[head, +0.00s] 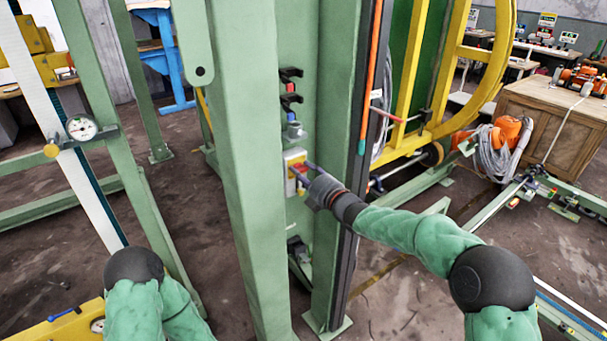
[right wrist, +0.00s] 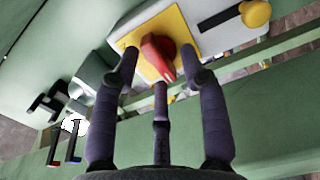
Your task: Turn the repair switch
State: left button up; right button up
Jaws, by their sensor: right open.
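The repair switch is a red rotary knob (right wrist: 158,55) on a yellow plate (right wrist: 172,25), set on a pale box. In the head view the switch box (head: 295,168) sits on the inner face of a green column, partly hidden by my right gripper (head: 300,173). In the right wrist view the right gripper (right wrist: 160,75) is open, its fingers spread around the red knob. One finger is left of the knob, one right and one below it. I cannot tell whether any finger touches it. My left gripper is out of the head view; only its arm shows at lower left.
Green columns (head: 243,150) stand close on both sides of the switch. Black brackets (head: 290,88) stick out above it. A round gauge (head: 82,128) is at left. A yellow ring frame (head: 480,75) and a wooden crate (head: 553,120) stand at right.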

jog(key=v, duration=1.2)
